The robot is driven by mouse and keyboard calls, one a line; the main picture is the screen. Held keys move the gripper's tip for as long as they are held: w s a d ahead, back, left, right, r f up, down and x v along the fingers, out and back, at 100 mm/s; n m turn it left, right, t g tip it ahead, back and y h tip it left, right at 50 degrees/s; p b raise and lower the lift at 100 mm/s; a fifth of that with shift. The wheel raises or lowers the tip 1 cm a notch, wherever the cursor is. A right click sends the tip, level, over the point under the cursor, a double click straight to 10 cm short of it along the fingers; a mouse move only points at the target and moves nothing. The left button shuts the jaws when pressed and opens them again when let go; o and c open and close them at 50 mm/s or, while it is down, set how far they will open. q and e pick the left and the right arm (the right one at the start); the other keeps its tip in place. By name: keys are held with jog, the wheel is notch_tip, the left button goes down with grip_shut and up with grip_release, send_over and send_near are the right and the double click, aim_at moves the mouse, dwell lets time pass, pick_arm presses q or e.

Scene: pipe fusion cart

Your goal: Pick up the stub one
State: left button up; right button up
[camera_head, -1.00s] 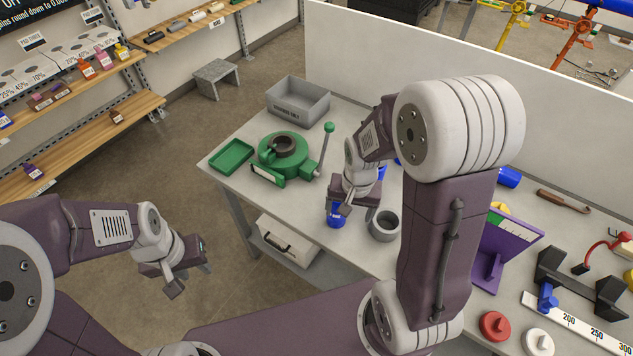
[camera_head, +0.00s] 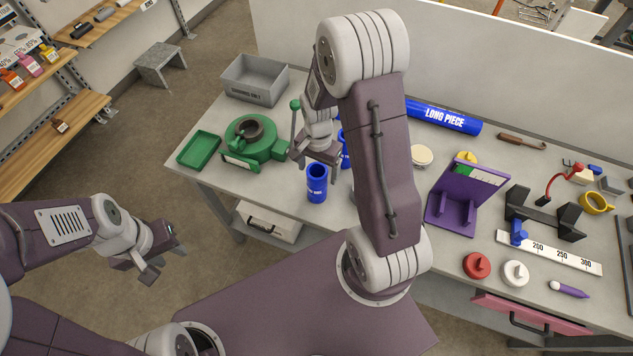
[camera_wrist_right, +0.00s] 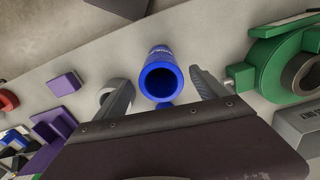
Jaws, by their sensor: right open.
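A short blue pipe stub (camera_head: 317,185) stands upright on the table in front of the green fixture, its open end up. Its label is too small to read. A second blue piece (camera_head: 345,150) is partly hidden behind my right arm. My right gripper (camera_head: 316,165) is open and empty, close above and behind the stub. In the right wrist view the blue stub (camera_wrist_right: 160,75) shows between the spread fingers (camera_wrist_right: 163,90), with no finger visibly touching it. My left gripper (camera_head: 162,263) is open and empty, off the table at the left.
The green fixture (camera_head: 250,148) with a lever, a green tray (camera_head: 199,149) and a grey bin (camera_head: 255,80) stand at the left. A grey ring (camera_wrist_right: 108,90) is near the stub. A blue long piece (camera_head: 442,116) and a purple stand (camera_head: 455,205) are at the right.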

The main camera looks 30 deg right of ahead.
notch_tip(320, 180, down, 2)
jog(key=shift+f, duration=0.1)
jog(key=shift+f+p, duration=0.25)
jog(key=shift+p, duration=0.1)
notch_tip(320, 180, down, 4)
jog(key=shift+a+r+p, duration=0.1)
jog(key=shift+a+p, duration=0.05)
jog(key=shift+p, duration=0.4)
jog(key=shift+w+f, duration=0.1)
jog(key=shift+f, duration=0.25)
jog(key=c, duration=1.7)
jog(key=shift+o, duration=0.2)
jog(key=shift+r, duration=0.15)
